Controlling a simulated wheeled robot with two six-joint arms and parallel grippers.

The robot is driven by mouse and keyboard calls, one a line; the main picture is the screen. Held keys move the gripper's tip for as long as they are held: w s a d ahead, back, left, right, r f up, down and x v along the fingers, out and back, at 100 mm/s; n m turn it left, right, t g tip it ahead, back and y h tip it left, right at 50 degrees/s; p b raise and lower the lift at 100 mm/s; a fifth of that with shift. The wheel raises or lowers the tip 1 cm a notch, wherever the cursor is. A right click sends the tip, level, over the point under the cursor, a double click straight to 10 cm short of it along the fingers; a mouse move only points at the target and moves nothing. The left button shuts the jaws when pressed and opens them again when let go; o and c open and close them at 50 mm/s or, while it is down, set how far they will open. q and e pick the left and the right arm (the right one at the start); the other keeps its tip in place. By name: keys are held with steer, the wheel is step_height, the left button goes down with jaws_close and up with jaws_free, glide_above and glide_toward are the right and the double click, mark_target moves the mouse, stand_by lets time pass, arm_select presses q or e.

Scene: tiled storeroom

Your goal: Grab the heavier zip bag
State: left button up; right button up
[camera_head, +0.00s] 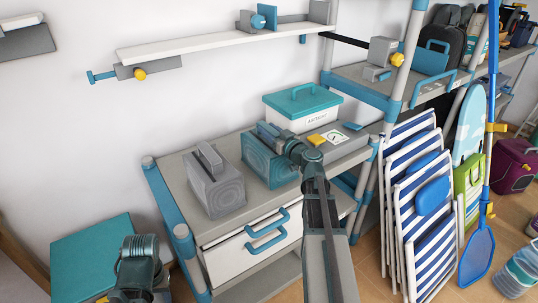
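Two box-shaped bags stand upright on the grey table (178,177). The grey bag (217,192) with a raised top handle is on the left. The teal bag (265,164) is just to its right. My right gripper (274,134) reaches over the top of the teal bag from the right and covers its handle area. Its fingertips blend with the teal bag, so I cannot tell whether they grip it. My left gripper (136,270) is low at the bottom left, away from both bags; its fingers are unclear.
A white box with a teal lid (303,101) stands behind the bags. A grey device with a white dial (334,137) is right of them. A white shelf (215,43) is above. Striped folding chairs (420,200) stand at right, and a teal box (93,255) is at lower left.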

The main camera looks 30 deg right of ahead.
jaws_close()
stand_by(1.0)
